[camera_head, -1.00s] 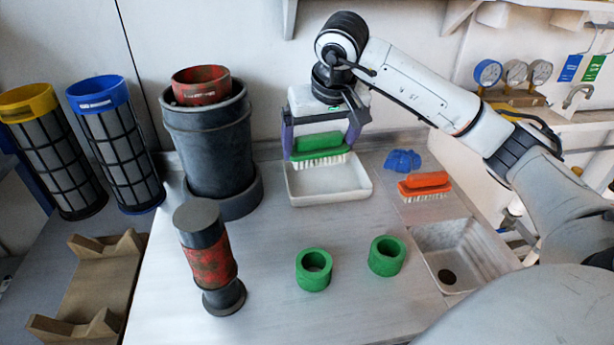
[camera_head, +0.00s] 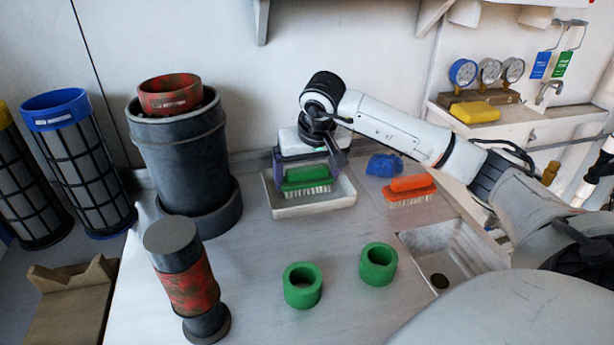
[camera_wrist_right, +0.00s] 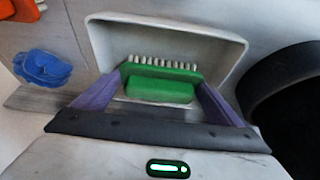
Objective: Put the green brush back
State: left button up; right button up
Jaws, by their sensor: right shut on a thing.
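The green brush (camera_head: 306,178), with pale bristles, is in my right gripper (camera_head: 306,176) over the white tray (camera_head: 318,210) at the back of the bench. The gripper is shut on the brush, bristles down. In the right wrist view, the brush (camera_wrist_right: 160,82) sits between the purple fingers of the gripper (camera_wrist_right: 158,92), inside the outline of the tray (camera_wrist_right: 225,45). I cannot tell whether the bristles touch the tray floor. My left gripper is not in view.
An orange brush (camera_head: 410,189) and a crumpled blue cloth (camera_head: 384,165) lie right of the tray. A dark cylinder (camera_head: 185,150) stands left of it. Two green rings (camera_head: 302,286) and a red-black cylinder (camera_head: 187,280) stand in front. A sink (camera_head: 450,252) is at right.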

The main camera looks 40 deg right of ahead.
jog(key=o, duration=0.8)
jog(key=shift+o, duration=0.2)
jog(key=p+v, duration=0.1)
jog(key=v, duration=1.1)
jog(key=shift+p, duration=0.3)
jog(key=shift+r, duration=0.1)
